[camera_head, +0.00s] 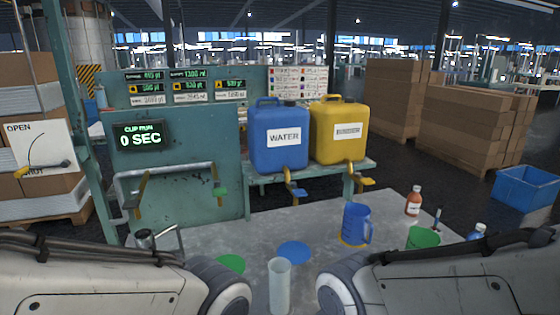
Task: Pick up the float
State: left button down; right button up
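I cannot make out anything that is clearly a float. A pale, translucent upright cylinder (279,287) stands at the bottom middle, between my two arms. A thin dark-and-blue item (437,218) stands at the green cup (423,238) on the right; I cannot tell what it is. My left and right arms fill the lower corners, but neither gripper shows.
The grey table (320,225) holds a blue jug (356,223), a brown bottle (413,201), a blue-capped bottle (477,232), a blue disc (294,253) and a green disc (231,264). Behind stand blue (279,150) and yellow (338,148) canisters with taps. Its centre back is clear.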

aim_at(441, 204)
jog(key=z, duration=0.35)
jog(key=k, duration=0.5)
jog(key=z, duration=1.35)
jog(key=i, duration=1.55)
jog(key=u, duration=1.1)
jog(key=i, duration=0.55)
jog(key=u, duration=0.45)
